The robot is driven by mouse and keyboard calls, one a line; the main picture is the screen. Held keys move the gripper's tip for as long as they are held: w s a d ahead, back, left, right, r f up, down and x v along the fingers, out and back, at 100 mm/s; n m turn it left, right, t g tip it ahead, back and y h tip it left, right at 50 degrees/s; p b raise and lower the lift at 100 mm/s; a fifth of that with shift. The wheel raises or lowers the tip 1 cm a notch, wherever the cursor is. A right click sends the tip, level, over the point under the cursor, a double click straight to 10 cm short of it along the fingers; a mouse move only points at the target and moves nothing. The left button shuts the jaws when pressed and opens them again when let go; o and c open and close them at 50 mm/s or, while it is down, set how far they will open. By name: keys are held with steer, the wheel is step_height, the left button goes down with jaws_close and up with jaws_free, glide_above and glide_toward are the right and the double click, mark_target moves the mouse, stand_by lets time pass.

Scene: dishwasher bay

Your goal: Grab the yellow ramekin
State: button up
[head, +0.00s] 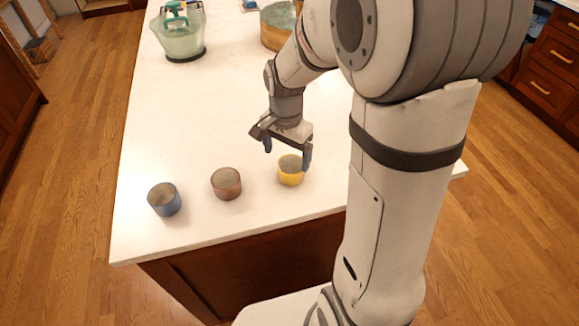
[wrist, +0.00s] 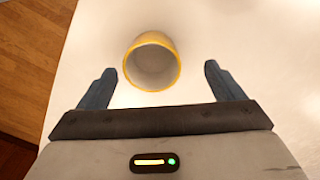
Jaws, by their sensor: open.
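The yellow ramekin (head: 291,172) stands upright on the white counter, near its front edge, at the right end of a row of cups. In the wrist view the ramekin (wrist: 151,64) is empty, with its open mouth facing the camera. It lies just beyond the fingertips, between their lines and nearer the left finger. My gripper (head: 287,158) is open and empty, close to the ramekin in the head view. In the wrist view both blue fingers of the gripper (wrist: 160,72) show apart, with nothing between them. No contact with the ramekin is visible.
A brown ramekin (head: 226,183) and a blue ramekin (head: 164,199) stand to the left on the white counter (head: 180,120). A glass container (head: 181,38) and a round wooden-sided vessel (head: 277,27) stand farther back. The counter's middle is clear.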

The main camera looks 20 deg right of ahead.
mark_target(291, 167)
steer(key=f, duration=0.2)
steer(key=d+f, duration=0.1)
steer(key=f, duration=0.2)
steer(key=shift+s+f+p, duration=0.15)
steer(key=shift+p, duration=0.2)
steer(key=shift+c, duration=0.2)
steer(key=c, duration=1.1)
